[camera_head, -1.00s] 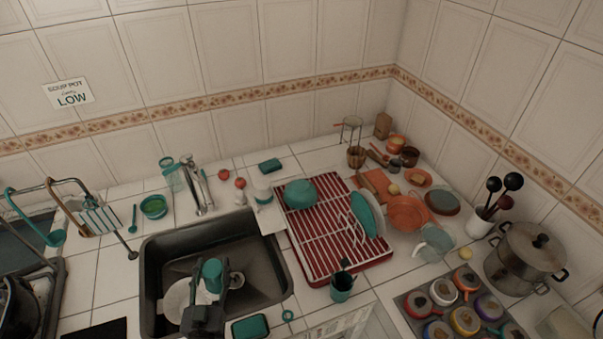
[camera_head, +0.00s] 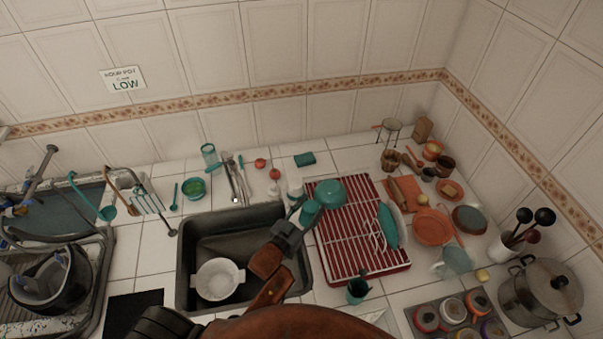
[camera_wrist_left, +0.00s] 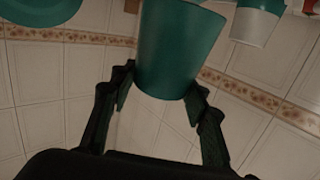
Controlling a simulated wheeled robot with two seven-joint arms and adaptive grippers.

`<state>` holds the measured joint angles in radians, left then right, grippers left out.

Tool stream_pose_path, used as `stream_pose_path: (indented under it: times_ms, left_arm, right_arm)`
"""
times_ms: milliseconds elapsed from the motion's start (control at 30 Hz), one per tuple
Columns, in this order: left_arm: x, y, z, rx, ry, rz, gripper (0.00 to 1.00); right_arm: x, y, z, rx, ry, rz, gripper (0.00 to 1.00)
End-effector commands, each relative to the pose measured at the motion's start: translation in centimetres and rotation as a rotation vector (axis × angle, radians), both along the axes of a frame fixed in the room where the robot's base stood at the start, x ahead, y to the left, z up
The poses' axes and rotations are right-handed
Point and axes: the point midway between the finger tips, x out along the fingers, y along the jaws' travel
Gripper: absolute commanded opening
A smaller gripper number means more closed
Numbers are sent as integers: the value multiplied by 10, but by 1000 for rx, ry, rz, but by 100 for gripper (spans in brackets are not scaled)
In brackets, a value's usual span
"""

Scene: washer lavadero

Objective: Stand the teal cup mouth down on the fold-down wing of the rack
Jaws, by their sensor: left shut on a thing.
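My left gripper (camera_head: 300,219) is shut on the teal cup (camera_head: 310,212) and holds it at the left edge of the red rack (camera_head: 335,262) with white wires. That view looks upside down, so the cup's wide end appears to face down. The rack's fold-down wing is mostly hidden behind my gripper and cup; I cannot tell whether the cup touches it. My right gripper is not in view.
A teal bowl (camera_head: 330,191) and upright plates (camera_head: 388,225) occupy the rack. A white-and-teal bottle (camera_head: 295,188) stands close behind the cup. The sink (camera_head: 200,243) with a white bowl (camera_head: 220,279) lies left. A teal utensil cup (camera_head: 357,290) stands in front of the rack.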

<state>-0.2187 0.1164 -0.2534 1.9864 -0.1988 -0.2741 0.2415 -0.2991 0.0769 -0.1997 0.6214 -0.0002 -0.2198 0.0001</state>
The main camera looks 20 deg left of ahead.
Motion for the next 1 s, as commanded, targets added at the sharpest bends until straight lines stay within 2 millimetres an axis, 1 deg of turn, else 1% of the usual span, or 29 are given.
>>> stream_pose_path:
  times_ms: [33,100,200,300,400,500,767,1000]
  left_arm:
    - [11,10,16,3,6,-3,18]
    - [23,23,19,-1,14,-2,18]
    - [37,40,22,-8,23,1,18]
    - [45,52,25,-13,27,6,18]
    - [50,59,25,-18,30,10,18]
    - [51,61,24,-20,30,12,18]
    - [51,61,23,-20,30,12,18]
    - [50,61,24,-32,33,14,18]
  right_arm:
    - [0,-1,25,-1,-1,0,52]
    - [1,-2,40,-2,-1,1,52]
    - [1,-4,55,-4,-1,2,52]
    - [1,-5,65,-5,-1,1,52]
    - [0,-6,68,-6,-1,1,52]
    - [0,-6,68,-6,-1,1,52]
    - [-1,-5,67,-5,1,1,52]
    - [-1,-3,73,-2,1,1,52]
